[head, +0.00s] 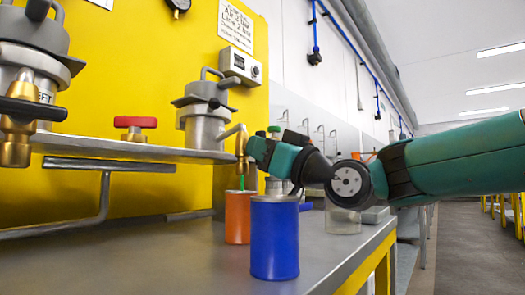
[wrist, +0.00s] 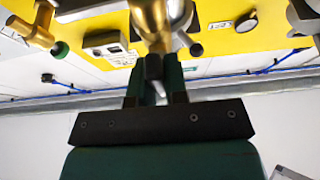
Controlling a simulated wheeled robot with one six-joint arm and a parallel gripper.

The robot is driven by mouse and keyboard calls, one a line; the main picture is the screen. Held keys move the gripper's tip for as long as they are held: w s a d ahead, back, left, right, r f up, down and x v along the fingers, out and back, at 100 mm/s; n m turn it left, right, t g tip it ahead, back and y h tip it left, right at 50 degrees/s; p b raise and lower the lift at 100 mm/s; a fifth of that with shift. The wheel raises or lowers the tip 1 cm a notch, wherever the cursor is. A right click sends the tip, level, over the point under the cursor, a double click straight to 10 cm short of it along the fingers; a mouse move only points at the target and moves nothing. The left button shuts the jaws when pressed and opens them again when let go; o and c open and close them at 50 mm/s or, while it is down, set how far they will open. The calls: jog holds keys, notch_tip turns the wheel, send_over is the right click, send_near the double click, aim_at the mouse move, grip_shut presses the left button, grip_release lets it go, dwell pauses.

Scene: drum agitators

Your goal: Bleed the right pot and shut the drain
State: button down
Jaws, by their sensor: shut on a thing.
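The right pot (head: 207,125) is a grey lidded pot on the metal shelf, with a brass drain (head: 242,150) on its right side. A thin green streak, like falling liquid, runs below this drain to the orange can (head: 238,215). My gripper (head: 258,150) is at the drain. In the wrist view, my gripper (wrist: 154,88) is shut on a narrow grey drain handle (wrist: 153,66) just below a large brass body (wrist: 160,22). The jaws hide most of the handle, so I cannot tell its exact angle.
A blue can (head: 275,240) stands on the bench (head: 190,265) in front of the orange one. A clear jar (head: 343,219) stands below my arm. The left pot (head: 25,75), its black-handled brass drain (head: 18,130) and a red handle (head: 135,123) are at left.

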jog(key=shift+r, duration=0.1)
jog(key=c, duration=1.1)
grip_release()
jog(key=shift+s, duration=0.1)
jog(key=shift+c, duration=0.2)
jog(key=shift+d, duration=0.2)
jog(key=v, duration=0.7)
jog(key=shift+s, duration=0.15)
